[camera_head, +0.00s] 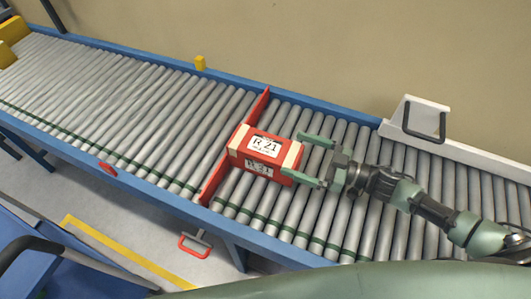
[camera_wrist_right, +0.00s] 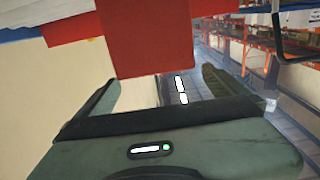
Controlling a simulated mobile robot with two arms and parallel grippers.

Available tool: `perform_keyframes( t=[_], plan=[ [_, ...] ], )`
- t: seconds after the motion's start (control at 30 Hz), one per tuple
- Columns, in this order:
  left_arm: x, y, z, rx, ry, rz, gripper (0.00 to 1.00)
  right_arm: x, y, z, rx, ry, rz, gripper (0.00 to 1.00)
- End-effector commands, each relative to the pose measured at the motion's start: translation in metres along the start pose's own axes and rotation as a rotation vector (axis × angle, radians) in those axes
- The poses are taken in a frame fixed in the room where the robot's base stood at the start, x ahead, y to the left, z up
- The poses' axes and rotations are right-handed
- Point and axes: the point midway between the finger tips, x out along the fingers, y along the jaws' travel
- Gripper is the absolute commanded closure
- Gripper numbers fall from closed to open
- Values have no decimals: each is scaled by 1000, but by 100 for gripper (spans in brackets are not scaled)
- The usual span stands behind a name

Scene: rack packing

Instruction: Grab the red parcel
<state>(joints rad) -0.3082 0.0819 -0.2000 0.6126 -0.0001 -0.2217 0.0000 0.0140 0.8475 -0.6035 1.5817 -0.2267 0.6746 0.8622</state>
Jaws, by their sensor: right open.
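The red parcel (camera_head: 247,145), with pale bands and white labels reading R 21, rests on the conveyor rollers against a red crossbar (camera_head: 222,162). Its red side fills the top middle of the right wrist view (camera_wrist_right: 150,40). My right gripper (camera_head: 294,154) comes in from the right and is open. Its two fingertips are at the parcel's right end, one on the far side and one on the near side. Whether they touch it I cannot tell. In the right wrist view the fingers (camera_wrist_right: 165,88) are spread apart with nothing between them in the lower part. My left gripper is not in view.
The roller conveyor (camera_head: 120,95) has blue side rails and is bare left of the crossbar. A white guide with a dark handle (camera_head: 409,120) stands at the back right. Yellow blocks (camera_head: 12,32) sit at the far left. A red handle (camera_head: 195,245) hangs below the near rail.

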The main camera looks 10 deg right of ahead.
Motion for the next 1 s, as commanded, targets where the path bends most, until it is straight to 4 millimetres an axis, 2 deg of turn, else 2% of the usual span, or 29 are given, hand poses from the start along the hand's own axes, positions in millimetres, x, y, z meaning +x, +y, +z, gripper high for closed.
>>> perform_keyframes(
  t=[0.1, 0.37, 0.6, 0.7, 1.0],
  plan=[
    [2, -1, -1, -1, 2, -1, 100, 0, 0, 19, 2, 1, 1, 0],
    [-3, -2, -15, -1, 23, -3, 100, 22, 0, 16, 0, 3, 1, 0],
    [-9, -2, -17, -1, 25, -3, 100, 61, 1, 15, 0, 2, 1, 0],
    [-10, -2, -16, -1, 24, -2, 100, 72, 1, 16, -1, 2, 1, 0],
    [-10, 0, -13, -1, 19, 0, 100, 75, 1, 17, -1, -1, 1, 0]
  ],
)
